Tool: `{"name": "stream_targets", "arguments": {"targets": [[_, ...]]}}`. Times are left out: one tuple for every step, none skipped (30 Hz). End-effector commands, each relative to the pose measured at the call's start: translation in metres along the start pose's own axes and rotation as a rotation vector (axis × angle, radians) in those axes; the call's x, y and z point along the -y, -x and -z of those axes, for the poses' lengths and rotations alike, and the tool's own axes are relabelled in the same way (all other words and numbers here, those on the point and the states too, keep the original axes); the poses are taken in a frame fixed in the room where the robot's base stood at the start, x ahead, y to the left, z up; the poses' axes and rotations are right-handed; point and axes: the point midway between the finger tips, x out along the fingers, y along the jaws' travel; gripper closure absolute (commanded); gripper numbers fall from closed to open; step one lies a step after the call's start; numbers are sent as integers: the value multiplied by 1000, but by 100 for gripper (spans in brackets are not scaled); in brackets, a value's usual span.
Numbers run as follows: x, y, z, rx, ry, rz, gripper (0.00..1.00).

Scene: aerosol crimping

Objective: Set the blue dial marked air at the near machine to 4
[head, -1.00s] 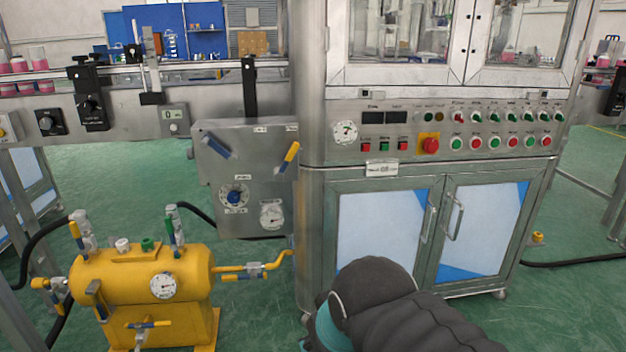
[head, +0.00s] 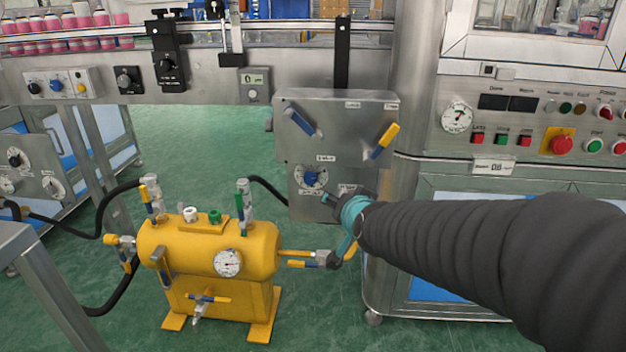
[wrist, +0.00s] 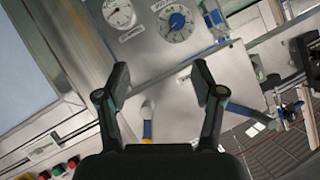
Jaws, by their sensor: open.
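The blue dial (head: 312,178) sits on a white scale on the grey panel box (head: 310,140) beside the near machine. It also shows at the top of the wrist view (wrist: 177,21), with its scale figures too small to read surely. My gripper (wrist: 160,78) is open and empty, its two black fingers spread apart in front of the panel. In the head view my gripper (head: 334,198) is just below and right of the dial and looks apart from it. The panel's white gauge (wrist: 120,14) is left of the dial in the wrist view; my gripper mostly hides it in the head view.
A blue handle (head: 301,122) and a yellow handle (head: 383,141) stick out of the panel above the dial. A yellow tank (head: 208,245) with valves and a gauge stands at lower left. The machine cabinet (head: 425,180) is to the right.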

Motion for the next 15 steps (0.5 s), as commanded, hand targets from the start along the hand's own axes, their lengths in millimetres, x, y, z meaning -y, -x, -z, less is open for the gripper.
{"name": "stream_targets", "arguments": {"targets": [[8, -23, -6, -35, -28, 11, 32], [12, -34, -6, -64, -48, 18, 32], [17, -48, -7, -103, -74, 24, 32], [21, -58, -9, -131, -93, 29, 32], [25, -68, -10, -161, -112, 33, 32], [29, -81, -14, -200, -135, 37, 32], [32, -90, -16, -229, -151, 40, 32], [34, -98, -19, -259, -167, 42, 32], [37, -107, -23, -296, -186, 44, 32], [39, -114, -26, -325, -197, 45, 32], [40, -120, -29, -351, -209, 46, 32], [42, -126, -34, -384, -222, 47, 32], [43, -130, -37, -407, -230, 47, 32], [44, -133, -39, -428, -236, 49, 32], [45, -137, -42, -455, -245, 49, 32]]}}
